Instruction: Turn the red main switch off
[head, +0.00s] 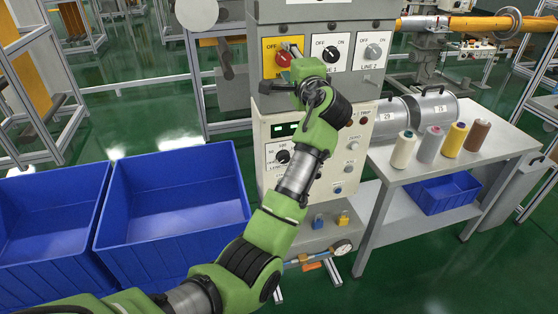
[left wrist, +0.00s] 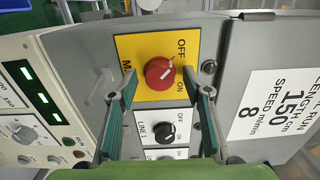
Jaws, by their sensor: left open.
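The red main switch (left wrist: 160,73) is a round knob with a pale pointer mark, on a yellow plate (left wrist: 140,47) with OFF and ON labels. The mark looks slanted; I cannot tell for sure which label it points to. In the head view the red knob (head: 283,58) shows at the upper left of the panel, partly behind my arm. My left gripper (left wrist: 160,94) is open in front of the panel, its fingers on either side of the knob with gaps; contact is not visible. The gripper in the head view (head: 297,78) is mostly hidden by its wrist. My right gripper is not in view.
The black LINE 1 knob (left wrist: 165,132) is close beside the main switch, and the LINE 2 knob (head: 373,51) is farther right. A lower control box (head: 268,133) projects below. Blue bins (head: 172,198) stand left; a table (head: 488,151) with thread cones stands right.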

